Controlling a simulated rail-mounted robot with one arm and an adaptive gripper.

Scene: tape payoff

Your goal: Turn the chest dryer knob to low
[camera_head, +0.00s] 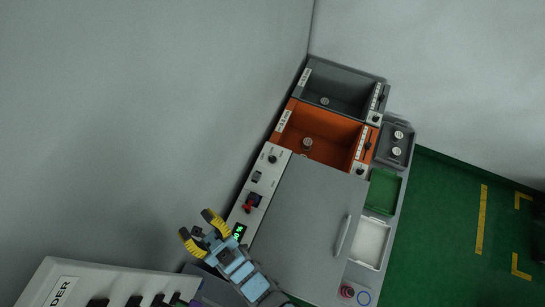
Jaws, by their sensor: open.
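The chest dryer appears to be the white-panelled unit with a closed flat grey lid (303,222) and a pale handle (342,235). Its narrow control panel (265,168) runs along the lid's left side. A small dark knob (272,159) sits near the panel's upper end, with small markings around it that I cannot read. My gripper (195,223) is open and empty, with its yellow-and-black fingers spread. It is left of the panel's lower end, apart from the knob, which is up and to the right.
On the panel are a dark switch (257,177), a red control (248,207) and a lit green display (239,231) close to my gripper. An orange basin (320,130) and a grey basin (345,90) lie beyond. A labelled white unit (100,285) stands at lower left.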

